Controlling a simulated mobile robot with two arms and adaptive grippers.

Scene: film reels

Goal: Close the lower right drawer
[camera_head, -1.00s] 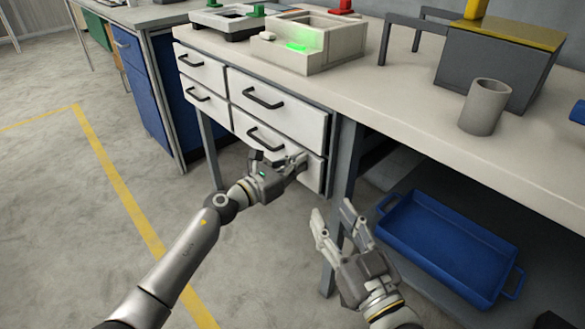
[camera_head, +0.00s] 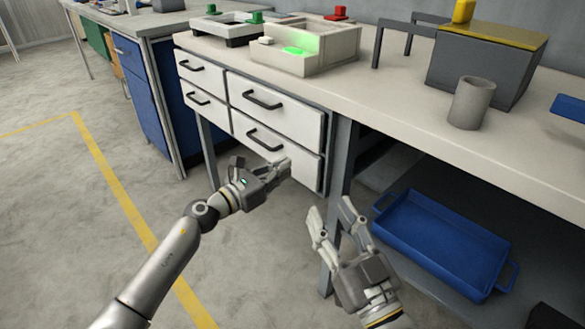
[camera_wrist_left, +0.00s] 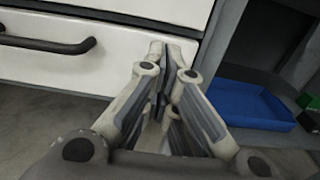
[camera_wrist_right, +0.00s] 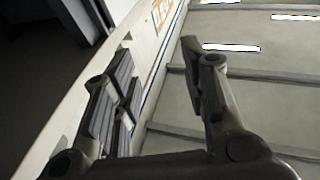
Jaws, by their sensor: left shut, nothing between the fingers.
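The lower right drawer (camera_head: 275,140) is a white front with a dark bar handle (camera_head: 265,139), under the bench top. Its front looks about level with the drawer above, so I see no clear gap. In the left wrist view the drawer front (camera_wrist_left: 100,67) fills the upper left. My left gripper (camera_head: 286,167) is shut and empty at the drawer's lower right part, right of and below the handle. I cannot tell whether its tips touch the front. My right gripper (camera_head: 333,213) is open and empty, right of the drawer and in front of the table leg.
The upper right drawer (camera_head: 300,112) and two left drawers look closed. A dark table leg (camera_head: 342,165) stands right of the drawers. A blue tray (camera_head: 440,245) lies on the lower shelf. A grey cup (camera_head: 470,103) and a light box (camera_head: 335,57) stand on the bench. Floor to the left is clear.

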